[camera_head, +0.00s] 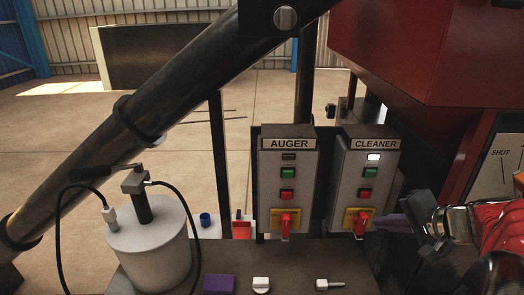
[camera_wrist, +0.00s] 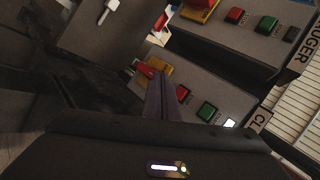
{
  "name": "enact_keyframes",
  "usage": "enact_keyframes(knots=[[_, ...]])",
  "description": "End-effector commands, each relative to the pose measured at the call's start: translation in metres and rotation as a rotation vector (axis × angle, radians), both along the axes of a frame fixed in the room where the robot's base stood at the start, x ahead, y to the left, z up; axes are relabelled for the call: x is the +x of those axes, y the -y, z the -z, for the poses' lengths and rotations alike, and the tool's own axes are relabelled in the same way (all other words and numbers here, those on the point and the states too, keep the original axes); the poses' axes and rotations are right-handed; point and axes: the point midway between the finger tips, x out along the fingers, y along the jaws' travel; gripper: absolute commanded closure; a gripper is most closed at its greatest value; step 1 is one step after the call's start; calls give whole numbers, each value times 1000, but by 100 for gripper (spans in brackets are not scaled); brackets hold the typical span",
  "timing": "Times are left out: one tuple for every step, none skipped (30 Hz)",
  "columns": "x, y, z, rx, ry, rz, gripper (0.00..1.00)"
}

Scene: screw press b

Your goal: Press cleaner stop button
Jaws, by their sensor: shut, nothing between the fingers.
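The cleaner box (camera_head: 349,176) is a grey panel labelled CLEANER, with a lit white lamp (camera_head: 374,157), a green button (camera_head: 370,173) and a red stop button (camera_head: 365,194). Below is a red rotary switch (camera_head: 361,221) on a yellow plate. My gripper (camera_head: 382,222) comes in from the right, its purple fingers shut and empty, tips just right of the yellow plate and lower than the red button. In the wrist view the shut fingers (camera_wrist: 160,80) reach across the panel, with the red button (camera_wrist: 183,93) right beside them. Contact cannot be told.
A similar auger box (camera_head: 289,180) stands to the left, its lamp dark. A white canister (camera_head: 147,245) with cables stands at front left. A purple block (camera_head: 219,285), a white knob (camera_head: 261,284) and a small white switch part (camera_head: 329,284) lie in front. Red machinery (camera_head: 430,50) rises at right.

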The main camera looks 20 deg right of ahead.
Motion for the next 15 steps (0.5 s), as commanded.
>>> enact_keyframes(knots=[[6, 1, 0, 1, -1, -3, 100], [9, 2, 0, 0, 0, -2, 100], [13, 3, 0, 0, 0, -2, 100], [16, 4, 0, 0, -1, -4, 100], [19, 5, 0, 0, -1, -4, 100], [23, 6, 0, 0, -1, -4, 100], [26, 7, 0, 0, 0, -3, 100], [29, 8, 0, 0, 0, -3, 100], [33, 9, 0, 0, -1, -4, 100], [36, 9, 0, 0, -1, -4, 100], [40, 10, 1, 1, -1, -4, 100], [44, 12, 1, 0, -1, -4, 100], [47, 13, 0, 0, -1, -4, 100], [49, 13, 0, 0, -1, -4, 100], [53, 14, 0, -1, -2, -4, 100]])
